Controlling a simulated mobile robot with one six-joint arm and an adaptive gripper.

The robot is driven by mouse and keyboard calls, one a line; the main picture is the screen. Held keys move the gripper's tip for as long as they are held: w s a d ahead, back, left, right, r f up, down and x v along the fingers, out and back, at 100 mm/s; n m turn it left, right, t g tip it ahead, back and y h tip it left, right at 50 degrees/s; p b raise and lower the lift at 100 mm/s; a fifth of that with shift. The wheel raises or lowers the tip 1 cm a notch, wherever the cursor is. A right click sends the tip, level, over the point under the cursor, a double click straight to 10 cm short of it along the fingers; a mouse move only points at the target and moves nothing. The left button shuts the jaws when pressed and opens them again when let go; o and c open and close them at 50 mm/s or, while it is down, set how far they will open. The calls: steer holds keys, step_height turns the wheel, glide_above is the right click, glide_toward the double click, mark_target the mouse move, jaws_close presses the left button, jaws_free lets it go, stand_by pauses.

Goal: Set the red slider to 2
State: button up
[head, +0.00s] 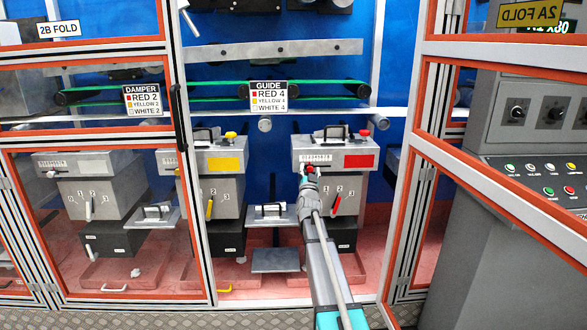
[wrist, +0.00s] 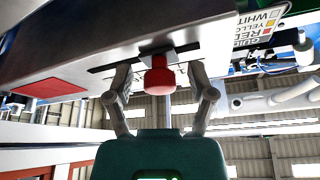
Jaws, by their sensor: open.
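The red slider knob (head: 309,169) is on the front of the right grey unit (head: 330,145), at the lower edge of its white scale (head: 316,157). In the wrist view the red knob (wrist: 159,77) stands out from a dark slot, between the two fingers of my gripper (wrist: 162,80). The fingers are open, one on each side, with a gap to the knob. In the head view my gripper (head: 309,180) reaches up to the knob from below and hides part of it. The scale's digits are too small or covered to read, so I cannot tell the knob's setting.
A red plate (head: 358,161) is right of the scale, and a red-tipped lever (head: 336,204) with marks 1, 2, 3 is below. A similar yellow unit (head: 220,160) stands left. An open framed door (head: 470,175) is at right. A GUIDE sign (head: 268,96) hangs above.

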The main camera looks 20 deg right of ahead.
mark_target(310, 166)
steer(key=shift+r, duration=0.1)
step_height(310, 166, up, 9)
steer(key=p, duration=0.9)
steer(key=shift+r+p, duration=0.5)
steer(key=shift+p, duration=0.1)
